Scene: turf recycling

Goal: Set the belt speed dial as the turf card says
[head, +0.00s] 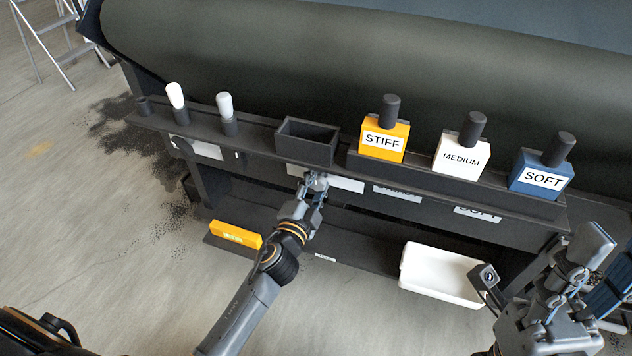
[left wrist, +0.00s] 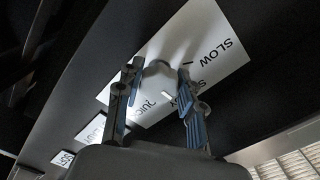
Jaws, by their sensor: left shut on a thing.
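My left gripper (head: 318,183) is at the front panel below the ledge, shut on a pale knob that I take for the speed dial. In the left wrist view the knob (left wrist: 158,76) sits between the two fingers, in front of a white plate (left wrist: 215,45). The plate reads "SLOW" on the right; other words are partly hidden by the fingers. No card can be clearly identified as the turf card. My right gripper (head: 602,262) is at the far right, its fingers apart, away from the panel.
Blocks marked STIFF (head: 383,141), MEDIUM (head: 461,157) and SOFT (head: 541,176) stand on the ledge beside an open dark box (head: 305,142). White-topped levers (head: 225,105) stand left. A yellow object (head: 235,235) and white tray (head: 442,275) lie below. A dark roll fills the back.

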